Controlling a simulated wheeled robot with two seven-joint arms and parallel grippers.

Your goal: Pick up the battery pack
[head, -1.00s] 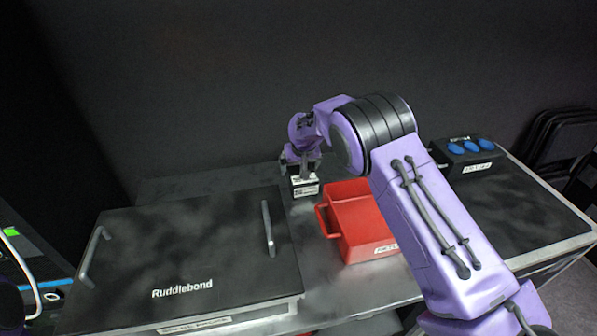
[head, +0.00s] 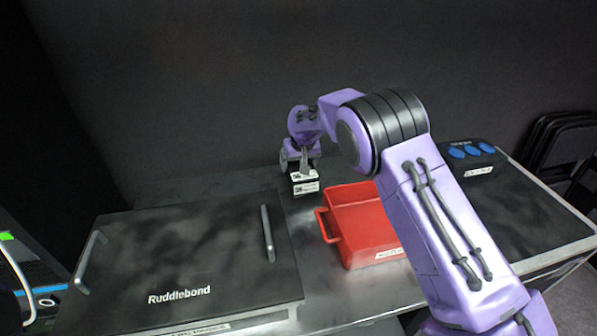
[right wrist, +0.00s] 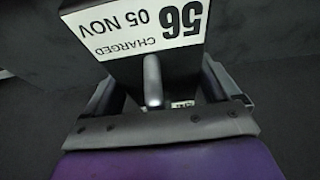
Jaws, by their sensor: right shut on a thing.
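The battery pack (head: 305,188) is a small dark box with white labels, at the back of the bench just left of the red bin. My right gripper (head: 303,169) is shut on it from above. In the right wrist view the battery pack (right wrist: 190,62) shows a white label reading "56 CHARGED 05 NOV", with a grey finger against it. The pack's underside is hidden, so I cannot tell how far it is off the bench. My left gripper is not in view.
A red bin (head: 362,215) with a handle stands right of the pack. A black Ruddlebond lid (head: 190,255) with two bar handles covers the left front. A black unit with blue round tops (head: 470,158) sits at the back right.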

